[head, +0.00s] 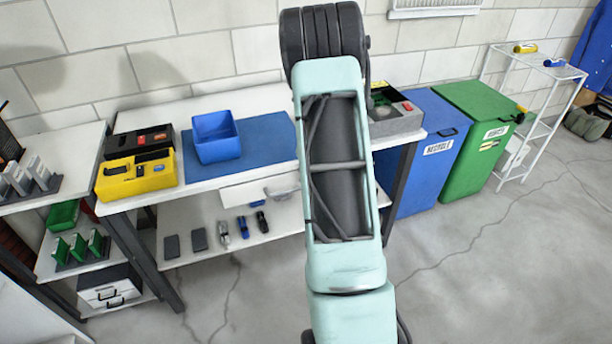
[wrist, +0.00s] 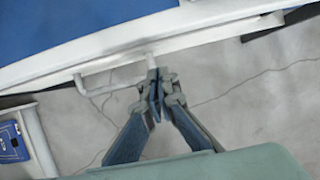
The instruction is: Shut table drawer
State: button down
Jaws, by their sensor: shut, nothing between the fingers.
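The white table (head: 190,195) stands against the wall. Its white drawer (head: 243,191) sits under the tabletop, with a pale bar handle (head: 281,190) on its front, and my arm covers the right part. In the head view I cannot tell how far out the drawer stands. In the wrist view the drawer front (wrist: 205,37) runs along the table edge, with the handle (wrist: 97,90) below it. My gripper (wrist: 157,76) is shut and empty, its tips close to the right end of the handle. Whether they touch is unclear. The head view hides my gripper behind my arm.
A blue bin (head: 217,137) on a blue mat (head: 262,145), a yellow box (head: 137,175) and a grey box (head: 398,118) stand on the tabletop. Small tools lie on the lower shelf (head: 205,263). Recycling bins (head: 428,150) stand right. The floor (head: 480,270) in front is clear.

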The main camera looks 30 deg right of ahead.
jog(key=s+p+v, duration=0.1)
jog(key=p+v, duration=0.1)
jog(key=v, duration=0.8)
jog(key=shift+s+a, duration=0.15)
jog(key=shift+s, duration=0.1)
